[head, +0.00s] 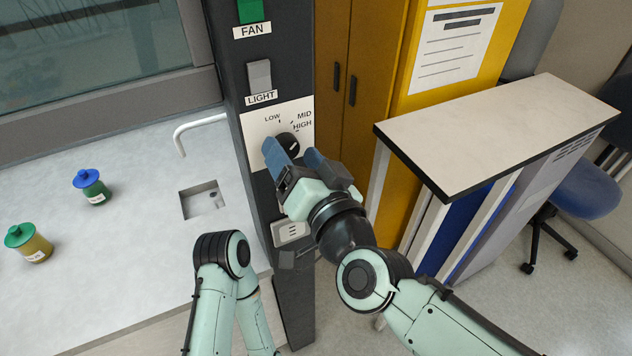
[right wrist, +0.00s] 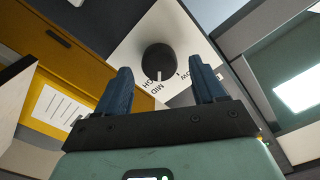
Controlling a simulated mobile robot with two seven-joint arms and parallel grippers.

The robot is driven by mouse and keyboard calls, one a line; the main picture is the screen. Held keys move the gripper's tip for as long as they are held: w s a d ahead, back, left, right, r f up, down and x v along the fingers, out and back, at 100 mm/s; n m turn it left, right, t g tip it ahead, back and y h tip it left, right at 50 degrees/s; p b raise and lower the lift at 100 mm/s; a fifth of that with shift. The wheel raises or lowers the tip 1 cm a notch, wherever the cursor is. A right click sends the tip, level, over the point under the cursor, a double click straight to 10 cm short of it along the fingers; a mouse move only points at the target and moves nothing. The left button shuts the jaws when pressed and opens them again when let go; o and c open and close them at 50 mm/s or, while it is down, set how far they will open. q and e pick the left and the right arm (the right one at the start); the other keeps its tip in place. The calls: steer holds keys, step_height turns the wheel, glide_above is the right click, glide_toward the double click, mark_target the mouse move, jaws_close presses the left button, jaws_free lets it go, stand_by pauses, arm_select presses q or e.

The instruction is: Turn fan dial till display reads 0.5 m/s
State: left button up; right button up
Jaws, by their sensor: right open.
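The fan dial (head: 288,142) is a round black knob on a white plate (head: 262,124) marked LOW, MID and HIGH, on the dark post. My right gripper (head: 291,151) is in front of the dial, its two blue fingers open and partly hiding the plate. In the right wrist view the dial (right wrist: 158,58) shows beyond and between the spread fingertips (right wrist: 160,68), with no clear contact. Its white pointer mark faces the lettering near MID and HIGH; the exact setting is hard to tell. I see no speed display. My left gripper is not in view; part of my left arm shows.
A green FAN switch (head: 250,10) and a grey LIGHT switch (head: 259,75) sit above the dial. A bent pipe (head: 185,128) and two capped jars (head: 92,188) (head: 30,245) are on the left worktop. A pale-topped cart (head: 490,130) stands to the right.

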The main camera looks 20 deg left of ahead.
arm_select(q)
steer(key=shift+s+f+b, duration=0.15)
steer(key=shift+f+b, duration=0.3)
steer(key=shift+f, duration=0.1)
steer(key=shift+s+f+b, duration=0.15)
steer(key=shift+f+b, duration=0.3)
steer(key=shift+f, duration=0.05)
arm_select(e)
steer(key=v, duration=1.2)
steer(key=shift+s, duration=0.25)
steer(key=shift+d, duration=0.1)
